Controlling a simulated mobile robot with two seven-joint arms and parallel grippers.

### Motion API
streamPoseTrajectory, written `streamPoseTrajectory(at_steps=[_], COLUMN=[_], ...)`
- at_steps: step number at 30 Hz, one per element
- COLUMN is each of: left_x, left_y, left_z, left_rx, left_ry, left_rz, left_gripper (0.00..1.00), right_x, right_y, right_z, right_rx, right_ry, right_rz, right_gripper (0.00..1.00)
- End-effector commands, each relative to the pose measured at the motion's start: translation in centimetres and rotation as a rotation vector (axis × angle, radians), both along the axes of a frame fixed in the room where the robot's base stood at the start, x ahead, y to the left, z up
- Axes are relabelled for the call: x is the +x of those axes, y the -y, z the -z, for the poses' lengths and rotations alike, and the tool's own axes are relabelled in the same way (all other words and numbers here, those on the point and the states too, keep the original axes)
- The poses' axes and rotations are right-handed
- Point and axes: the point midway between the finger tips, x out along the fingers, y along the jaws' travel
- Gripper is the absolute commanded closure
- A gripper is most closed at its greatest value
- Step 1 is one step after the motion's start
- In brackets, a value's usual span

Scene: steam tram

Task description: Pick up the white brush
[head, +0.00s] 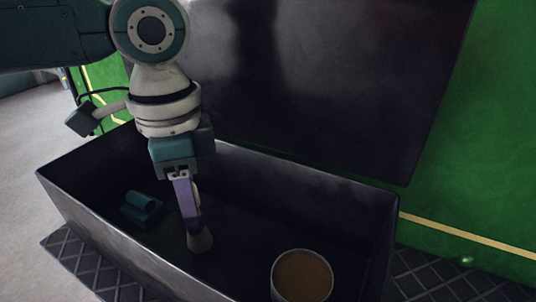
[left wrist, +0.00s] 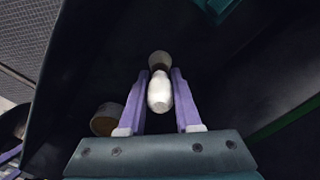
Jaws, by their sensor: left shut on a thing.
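The white brush (left wrist: 160,95) is between the two purple fingers of my left gripper (left wrist: 160,74) in the left wrist view. Its pale, rounded body lies along the fingers, and a duller beige-grey end (left wrist: 159,60) shows beyond it. In the head view my left gripper (head: 190,218) points down into a dark metal box, shut on the brush. The brush's flared grey-beige end (head: 200,242) shows below the fingertips; a finger hides much of the rest. I cannot tell whether it touches the box floor. A purple and teal piece at the left wrist view's lower left edge may be my right gripper.
The dark open box (head: 130,262) has raised walls around the gripper. A round tin with brown contents (head: 302,277) stands in it to the right. A teal rolled piece (head: 142,207) lies to the left. A dark panel (head: 320,80) and green wall (head: 480,150) rise behind.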

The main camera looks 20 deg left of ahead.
Motion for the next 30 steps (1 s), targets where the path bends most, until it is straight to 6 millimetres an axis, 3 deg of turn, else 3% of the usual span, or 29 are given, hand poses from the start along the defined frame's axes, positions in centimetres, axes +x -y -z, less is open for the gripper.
streamPoseTrajectory(at_steps=[6,20,26,30], left_x=[0.0,0.0,0.1,0.1], left_y=[0.0,0.0,0.0,0.0], left_z=[0.0,-0.2,-1.9,-4.8], left_rx=[0.0,0.0,0.0,-0.001], left_ry=[0.0,0.001,0.003,0.005], left_rz=[0.0,0.0,-0.001,0.001], left_gripper=[1.0,1.0,1.0,1.0], right_x=[0.0,0.0,0.0,0.0], right_y=[0.0,0.0,0.0,0.0], right_z=[0.0,0.0,-0.5,-1.2], right_rx=[0.0,0.0,0.0,0.0], right_ry=[0.0,0.0,0.0,-0.001], right_rz=[0.0,0.0,0.0,0.0], right_gripper=[0.0,0.0,0.0,0.0])
